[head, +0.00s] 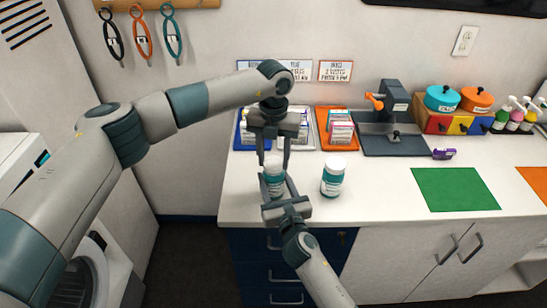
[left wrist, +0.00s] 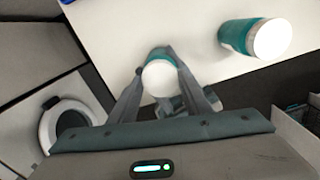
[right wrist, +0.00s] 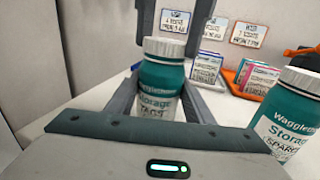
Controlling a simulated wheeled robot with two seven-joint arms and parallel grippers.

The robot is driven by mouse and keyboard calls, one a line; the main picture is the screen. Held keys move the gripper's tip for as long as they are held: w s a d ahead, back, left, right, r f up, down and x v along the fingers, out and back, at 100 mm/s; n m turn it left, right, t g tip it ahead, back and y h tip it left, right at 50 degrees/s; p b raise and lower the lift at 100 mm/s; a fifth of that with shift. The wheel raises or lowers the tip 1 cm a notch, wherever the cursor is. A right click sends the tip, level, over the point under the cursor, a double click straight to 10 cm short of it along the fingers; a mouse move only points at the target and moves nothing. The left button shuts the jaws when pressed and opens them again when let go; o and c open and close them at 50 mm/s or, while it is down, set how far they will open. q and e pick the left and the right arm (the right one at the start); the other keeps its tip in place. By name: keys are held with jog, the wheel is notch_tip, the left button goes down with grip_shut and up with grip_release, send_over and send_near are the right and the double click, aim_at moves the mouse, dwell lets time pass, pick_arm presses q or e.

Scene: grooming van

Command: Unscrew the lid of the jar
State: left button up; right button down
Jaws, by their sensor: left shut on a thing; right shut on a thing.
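A teal jar (head: 274,181) with a white lid stands on the white counter near its left front edge. In the right wrist view the jar (right wrist: 160,88) is upright and its label reads "Storage TAGS". My left gripper (head: 273,163) comes down from above, its fingers shut on the white lid (left wrist: 159,78). My right gripper (head: 276,190) reaches in from the front and is shut on the jar's body, below the lid. The lid (right wrist: 165,48) sits on top of the jar; whether it has turned cannot be told.
A second teal jar (head: 333,177), labelled "SPARE", stands just to the right. Blue, white and orange trays (head: 323,140) of boxes stand behind, beside a grey device (head: 395,135). A green mat (head: 455,189) lies further right.

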aim_at(274, 162)
pick_arm(q)
jog(key=n, duration=0.4)
jog(key=shift+n, duration=0.3)
jog(key=n, duration=1.1)
jog(key=shift+r, duration=0.55)
jog(key=shift+r, duration=0.65)
jog(key=shift+r, duration=2)
